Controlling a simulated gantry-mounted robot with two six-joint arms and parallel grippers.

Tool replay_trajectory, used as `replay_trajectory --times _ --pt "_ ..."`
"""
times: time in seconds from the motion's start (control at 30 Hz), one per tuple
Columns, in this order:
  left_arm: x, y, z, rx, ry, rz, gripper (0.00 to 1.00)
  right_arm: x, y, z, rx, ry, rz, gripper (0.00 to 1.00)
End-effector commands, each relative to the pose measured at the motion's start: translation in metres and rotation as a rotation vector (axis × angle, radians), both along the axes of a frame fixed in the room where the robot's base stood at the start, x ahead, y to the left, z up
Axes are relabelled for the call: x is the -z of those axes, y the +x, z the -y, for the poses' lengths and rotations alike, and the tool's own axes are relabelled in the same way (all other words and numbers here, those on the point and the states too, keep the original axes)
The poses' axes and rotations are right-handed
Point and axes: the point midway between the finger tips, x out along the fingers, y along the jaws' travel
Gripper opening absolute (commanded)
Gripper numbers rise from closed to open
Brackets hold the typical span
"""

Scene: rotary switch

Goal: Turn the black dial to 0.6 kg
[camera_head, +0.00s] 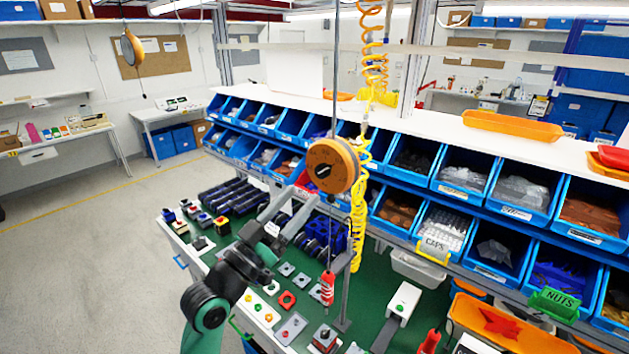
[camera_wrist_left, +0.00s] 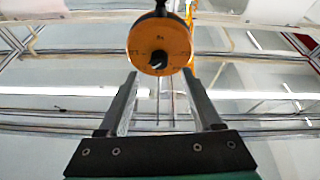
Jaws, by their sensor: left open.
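The orange round tool balancer (camera_head: 345,160) hangs from a cable in the middle of the head view. Its black dial (camera_head: 322,171) sits on the face turned to the left. In the left wrist view the orange face (camera_wrist_left: 142,40) has small marks around the black dial (camera_wrist_left: 158,61), too small to read. My left gripper (camera_head: 298,206) is open and empty, below and left of the balancer. In the left wrist view its two fingers (camera_wrist_left: 160,76) point up toward the dial, one on each side, apart from it. My right gripper is not in view.
A red-handled tool (camera_head: 327,287) hangs on the line below the balancer. Yellow coiled hose (camera_head: 357,225) runs just behind it. Blue bins (camera_head: 462,182) line the rack behind. The green bench (camera_head: 375,300) below holds switches and small parts.

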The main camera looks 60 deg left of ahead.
Motion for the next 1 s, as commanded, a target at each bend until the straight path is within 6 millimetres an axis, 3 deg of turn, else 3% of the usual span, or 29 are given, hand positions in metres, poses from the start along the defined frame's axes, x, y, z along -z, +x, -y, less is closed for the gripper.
replay_trajectory --times 0.1,0.3,0.63,1.0 --pt "-0.015 0.023 -0.010 0.002 0.000 0.001 0.66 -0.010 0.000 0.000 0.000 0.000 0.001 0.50" --pt "-0.023 0.046 -0.020 0.001 0.000 0.001 0.66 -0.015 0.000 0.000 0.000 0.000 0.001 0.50" --pt "-0.024 0.050 -0.022 0.000 0.000 0.001 0.64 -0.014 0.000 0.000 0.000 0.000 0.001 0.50" --pt "-0.024 0.050 -0.022 0.000 0.000 0.000 0.00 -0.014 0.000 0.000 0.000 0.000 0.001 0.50"
